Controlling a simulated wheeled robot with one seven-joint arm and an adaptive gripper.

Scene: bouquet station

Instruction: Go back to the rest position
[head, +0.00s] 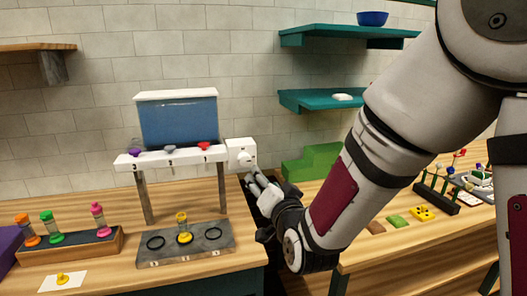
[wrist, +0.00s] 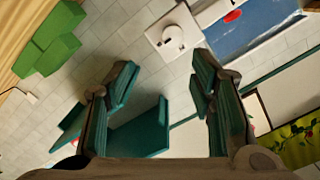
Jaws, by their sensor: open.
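My gripper (head: 258,187) is in the middle of the head view, just below and right of a white box with a round knob (head: 240,153) at the right end of the dispenser rack. In the wrist view my gripper (wrist: 163,85) has its two teal-padded fingers spread wide, with nothing between them. The white box (wrist: 160,38) shows beyond the fingertips in that view, apart from them. The picture is tilted there.
A blue tank (head: 178,122) tops the rack, above a grey base (head: 190,243) holding a yellow vial (head: 182,226). Colored vials stand in a holder (head: 70,247) at left. Green steps (head: 312,163) and teal shelves (head: 345,36) are right. A gap separates the two tables.

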